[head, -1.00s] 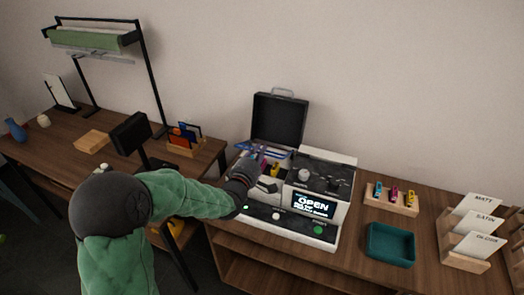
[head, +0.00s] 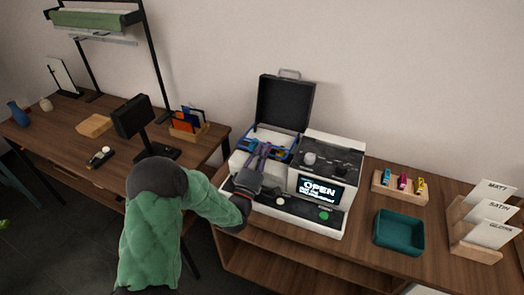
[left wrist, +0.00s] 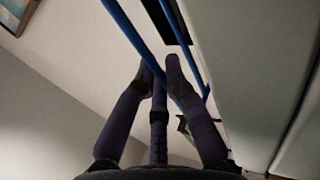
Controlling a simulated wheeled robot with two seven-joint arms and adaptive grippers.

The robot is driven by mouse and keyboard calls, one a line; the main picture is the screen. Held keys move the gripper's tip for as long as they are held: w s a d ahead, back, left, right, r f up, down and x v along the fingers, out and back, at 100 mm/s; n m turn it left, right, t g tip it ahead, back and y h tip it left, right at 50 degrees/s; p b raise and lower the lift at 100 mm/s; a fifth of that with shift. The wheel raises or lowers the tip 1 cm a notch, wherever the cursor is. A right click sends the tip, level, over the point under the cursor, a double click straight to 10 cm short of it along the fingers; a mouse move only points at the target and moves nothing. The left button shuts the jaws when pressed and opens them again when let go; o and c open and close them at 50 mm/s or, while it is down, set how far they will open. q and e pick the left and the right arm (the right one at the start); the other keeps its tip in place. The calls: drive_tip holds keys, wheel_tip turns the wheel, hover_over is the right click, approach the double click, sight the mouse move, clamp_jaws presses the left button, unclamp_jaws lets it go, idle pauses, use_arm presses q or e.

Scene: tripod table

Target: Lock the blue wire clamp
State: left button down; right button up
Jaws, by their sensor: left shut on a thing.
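The blue wire clamp (head: 284,155) is at the back left of a white machine (head: 237,190), in front of its raised black lid (head: 285,103). My left gripper (head: 261,150) reaches over the machine's left part and is shut on the clamp. In the left wrist view, the purple-grey fingers (left wrist: 159,66) close around a long blue bar of the clamp (left wrist: 130,28). A second blue bar runs to the right of it. The fingers hide part of the clamp, and I cannot tell whether its ends are latched. My right gripper is not in view.
The machine's screen (head: 318,190) reads "OPEN", with smaller text unclear. To the right are a teal tray (head: 399,252), a wooden rack of small coloured items (head: 374,190) and a card holder (head: 455,240). A black monitor (head: 133,117) stands on the left desk.

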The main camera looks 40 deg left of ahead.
use_arm(q)
drive_tip(key=c, duration=1.3)
unclamp_jaws()
drive_tip(key=shift+s, duration=0.15)
drive_tip(key=shift+o, duration=0.2)
